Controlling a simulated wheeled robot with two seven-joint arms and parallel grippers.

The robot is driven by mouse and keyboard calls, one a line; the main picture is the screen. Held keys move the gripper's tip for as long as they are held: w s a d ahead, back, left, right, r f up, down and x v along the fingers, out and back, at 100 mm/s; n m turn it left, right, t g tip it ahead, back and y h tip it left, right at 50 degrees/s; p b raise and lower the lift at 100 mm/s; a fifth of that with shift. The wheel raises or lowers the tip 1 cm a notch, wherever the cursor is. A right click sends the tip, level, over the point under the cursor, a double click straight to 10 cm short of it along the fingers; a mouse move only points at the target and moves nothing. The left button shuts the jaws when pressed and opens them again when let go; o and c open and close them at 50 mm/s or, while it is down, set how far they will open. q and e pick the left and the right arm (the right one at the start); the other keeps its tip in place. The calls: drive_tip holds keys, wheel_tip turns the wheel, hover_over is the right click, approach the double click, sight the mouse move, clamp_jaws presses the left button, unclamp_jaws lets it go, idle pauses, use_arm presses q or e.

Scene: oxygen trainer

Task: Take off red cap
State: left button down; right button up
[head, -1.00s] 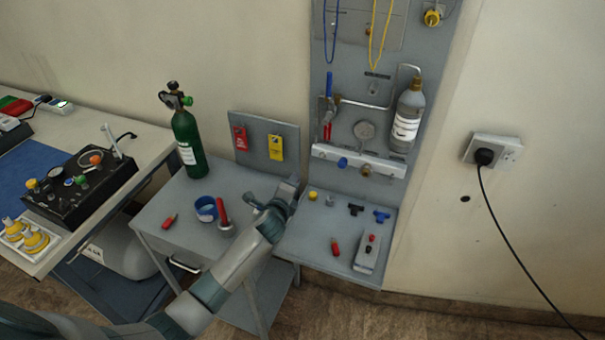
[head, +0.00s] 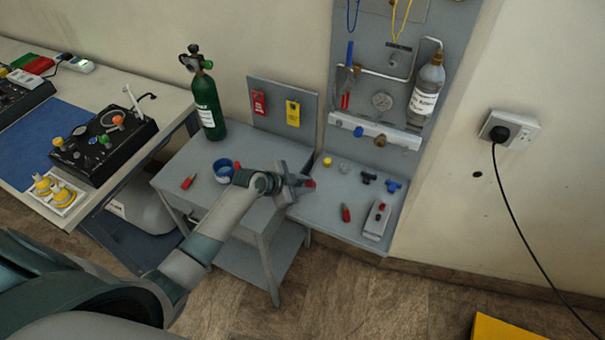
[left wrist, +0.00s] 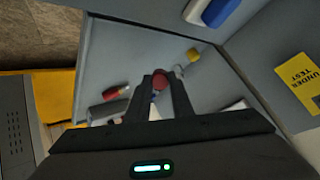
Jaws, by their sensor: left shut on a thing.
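My left gripper (head: 306,183) is over the left part of the grey wall shelf (head: 325,208). It is shut on a small red cap (head: 311,184) at its fingertips. In the left wrist view the red cap (left wrist: 160,79) shows between the two dark fingers (left wrist: 160,92). I cannot tell whether the cap touches anything below it. A second red piece (head: 346,213) lies on the shelf to the right. My right gripper is in neither view.
On the shelf are a yellow cap (head: 327,161), a clear piece (head: 344,167), a black tee (head: 368,177), a blue tee (head: 393,186) and a grey box (head: 377,220). A green cylinder (head: 207,106) stands on the cart. The white manifold (head: 375,131) is above the shelf.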

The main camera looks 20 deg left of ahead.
use_arm(q)
drive_tip(key=shift+s+d+r, duration=0.15)
drive_tip(key=shift+s+d, duration=0.15)
drive_tip(key=shift+f+b, duration=2)
drive_tip(key=shift+f, duration=0.55)
drive_tip(key=shift+f, duration=0.25)
